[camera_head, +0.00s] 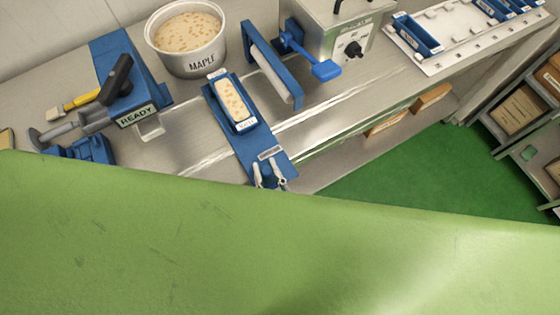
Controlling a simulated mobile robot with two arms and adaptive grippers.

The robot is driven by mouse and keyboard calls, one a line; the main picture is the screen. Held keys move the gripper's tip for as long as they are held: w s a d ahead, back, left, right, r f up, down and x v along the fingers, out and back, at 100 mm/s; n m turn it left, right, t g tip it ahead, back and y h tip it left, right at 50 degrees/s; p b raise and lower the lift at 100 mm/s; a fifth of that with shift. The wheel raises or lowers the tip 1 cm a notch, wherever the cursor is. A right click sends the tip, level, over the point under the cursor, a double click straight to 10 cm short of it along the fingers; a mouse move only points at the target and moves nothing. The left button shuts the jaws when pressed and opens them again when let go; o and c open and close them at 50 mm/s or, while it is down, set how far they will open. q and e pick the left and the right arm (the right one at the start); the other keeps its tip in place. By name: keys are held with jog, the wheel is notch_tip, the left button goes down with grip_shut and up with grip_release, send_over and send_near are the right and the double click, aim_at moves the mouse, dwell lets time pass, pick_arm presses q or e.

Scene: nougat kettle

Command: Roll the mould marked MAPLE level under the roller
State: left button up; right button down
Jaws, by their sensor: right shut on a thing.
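A blue mould (233,121) filled with pale, nut-flecked nougat lies on a long blue sled (250,148) on the steel bench. My right gripper (270,178) is at the near end of the sled, shut on that end; the grip itself is partly hidden. My left gripper is not in view.
A pot marked MAPLE (188,42) stands behind. A blue READY stand (128,85) and tools are at left. A grey machine (338,32) with a blue lever is right of the roller, then a white tray (452,42). A large green surface (250,250) hides the foreground.

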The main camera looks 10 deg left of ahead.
jog(key=shift+s+a, duration=0.3)
jog(key=shift+a, duration=0.05)
jog(key=c, duration=1.9)
grip_release()
jog(key=shift+d, duration=0.1)
jog(key=v, duration=1.2)
